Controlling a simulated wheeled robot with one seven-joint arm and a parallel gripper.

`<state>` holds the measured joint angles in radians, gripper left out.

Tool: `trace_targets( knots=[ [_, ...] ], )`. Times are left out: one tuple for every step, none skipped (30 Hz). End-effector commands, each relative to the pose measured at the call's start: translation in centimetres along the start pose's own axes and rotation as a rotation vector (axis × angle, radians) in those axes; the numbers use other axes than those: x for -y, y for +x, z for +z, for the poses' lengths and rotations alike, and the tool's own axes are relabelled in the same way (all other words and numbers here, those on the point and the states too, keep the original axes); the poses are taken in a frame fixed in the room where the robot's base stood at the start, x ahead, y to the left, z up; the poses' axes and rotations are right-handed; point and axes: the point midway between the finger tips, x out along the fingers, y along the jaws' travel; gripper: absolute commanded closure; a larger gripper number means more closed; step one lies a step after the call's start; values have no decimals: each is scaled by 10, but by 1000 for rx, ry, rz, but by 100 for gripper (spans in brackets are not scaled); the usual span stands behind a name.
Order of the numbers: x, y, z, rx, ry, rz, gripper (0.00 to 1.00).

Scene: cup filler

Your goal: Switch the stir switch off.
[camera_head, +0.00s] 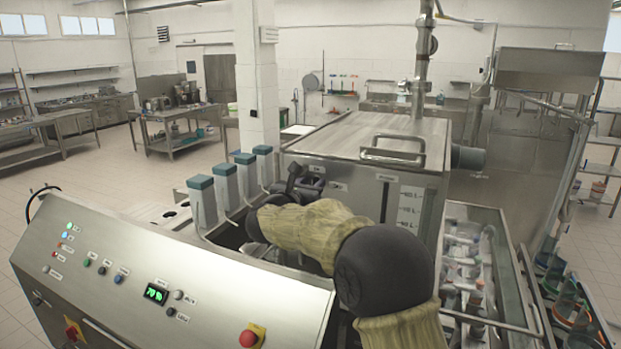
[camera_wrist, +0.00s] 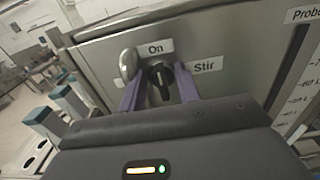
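The stir switch (camera_wrist: 161,80) is a small black knob on the grey metal tank face, in the wrist view. An "On" label (camera_wrist: 157,47) sits above it and a "Stir" label (camera_wrist: 204,66) to its right. My gripper (camera_wrist: 157,84) has its two purple fingers spread on either side of the knob, with visible gaps between. The knob's lower part is partly hidden by the gripper body. In the head view my gripper (camera_head: 294,178) is at the tank's front face, and my arm hides most of the switch.
A rounded silver metal part (camera_wrist: 128,64) stands close by my left finger. Several teal-capped dispensers (camera_head: 202,203) line the left side. A control panel (camera_head: 210,290) with buttons and lights is in front. The tank lid (camera_head: 355,140) has a handle. A bottle conveyor (camera_head: 480,260) runs at right.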

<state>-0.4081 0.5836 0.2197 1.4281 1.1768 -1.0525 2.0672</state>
Motion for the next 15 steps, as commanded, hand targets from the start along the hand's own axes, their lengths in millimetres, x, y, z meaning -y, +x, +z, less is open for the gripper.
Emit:
trace_targets(
  knots=[
    [0, 1, 0, 0, 0, 0, 67],
    [0, 1, 0, 0, 0, 0, 67],
    [0, 1, 0, 0, 0, 0, 67],
    [0, 1, -1, 0, 0, 0, 67],
    [0, 1, -1, 0, 0, 0, 67],
    [0, 1, -1, 0, 0, 0, 67],
    [0, 1, -1, 0, 0, 0, 67],
    [0, 1, 0, 0, 0, 0, 73],
    [0, 0, 0, 0, 0, 0, 81],
    [0, 0, 0, 0, 0, 0, 87],
    [0, 0, 0, 0, 0, 0, 93],
    [0, 0, 0, 0, 0, 0, 100],
    [0, 0, 0, 0, 0, 0, 100],
    [0, 0, 0, 0, 0, 0, 100],
    [0, 0, 0, 0, 0, 0, 100]
  ],
)
